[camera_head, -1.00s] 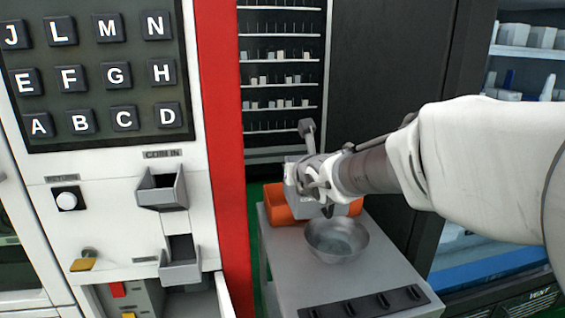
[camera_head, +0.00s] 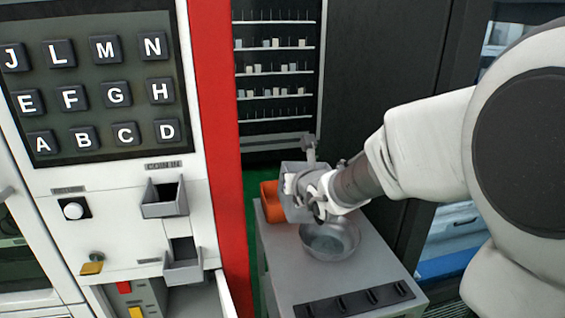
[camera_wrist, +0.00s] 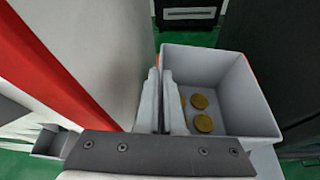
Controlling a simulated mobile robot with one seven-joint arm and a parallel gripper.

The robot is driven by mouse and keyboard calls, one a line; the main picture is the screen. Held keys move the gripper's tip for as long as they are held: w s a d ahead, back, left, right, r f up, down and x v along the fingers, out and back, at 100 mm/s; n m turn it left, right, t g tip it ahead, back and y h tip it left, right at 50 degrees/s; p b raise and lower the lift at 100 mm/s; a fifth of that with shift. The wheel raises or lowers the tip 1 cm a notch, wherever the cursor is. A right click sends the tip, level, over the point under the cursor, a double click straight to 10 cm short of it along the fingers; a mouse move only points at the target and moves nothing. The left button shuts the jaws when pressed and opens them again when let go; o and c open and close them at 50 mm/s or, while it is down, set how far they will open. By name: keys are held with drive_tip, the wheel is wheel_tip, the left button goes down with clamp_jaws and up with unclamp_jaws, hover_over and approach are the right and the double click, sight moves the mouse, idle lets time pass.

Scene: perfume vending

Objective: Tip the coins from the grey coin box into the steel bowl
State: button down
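The grey coin box (camera_head: 293,204) is in my gripper above the small grey table, beside the steel bowl. In the wrist view the open box (camera_wrist: 240,112) is roughly upright, with a few gold coins (camera_wrist: 203,123) on its floor. My gripper (camera_wrist: 163,95) is shut on the box's near left wall, one finger on each side. In the head view my gripper (camera_head: 312,192) partly covers the box. The steel bowl (camera_head: 330,243) stands on the table just below and to the right of the box; no coins can be made out in it.
An orange container (camera_head: 271,203) sits behind the box on the table (camera_head: 290,268). A black strip (camera_head: 355,302) lies along the table's front. The vending panel (camera_head: 100,75) with its red edge (camera_head: 215,120) stands to the left. Dark cabinets stand behind.

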drive_tip(key=shift+s+d+r+m+p, duration=0.1)
drive_tip(key=shift+d+r+m+p, duration=0.15)
drive_tip(key=shift+p, duration=2.05)
drive_tip(key=m+p, duration=0.1)
drive_tip(key=p, duration=0.2)
drive_tip(key=shift+d+y, duration=0.2)
drive_tip(key=shift+y, duration=0.2)
